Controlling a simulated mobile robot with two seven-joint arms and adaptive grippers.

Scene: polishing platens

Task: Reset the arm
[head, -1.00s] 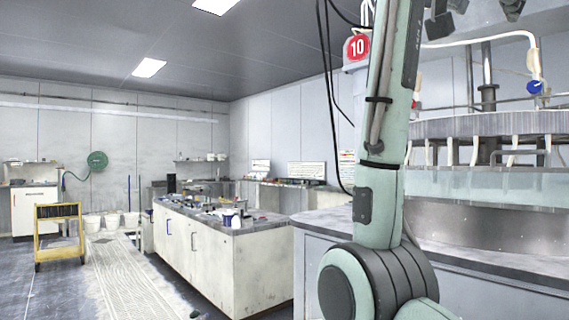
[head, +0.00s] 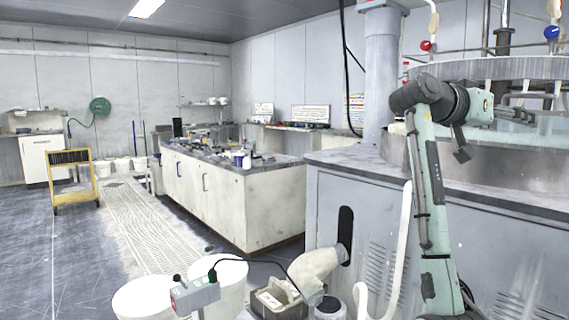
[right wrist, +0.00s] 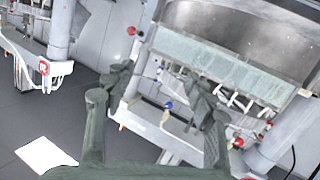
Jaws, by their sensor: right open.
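My right arm (head: 428,200) is pale green and rises from the lower right of the head view. It bends at a dark joint near the top. My left gripper is not in view.
A grey column (head: 382,75) stands just left of my arm's bend. White buckets (head: 225,285) and a grey bin (head: 278,300) stand at the bottom. A long white bench (head: 230,200) and a yellow cart (head: 70,180) are further off.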

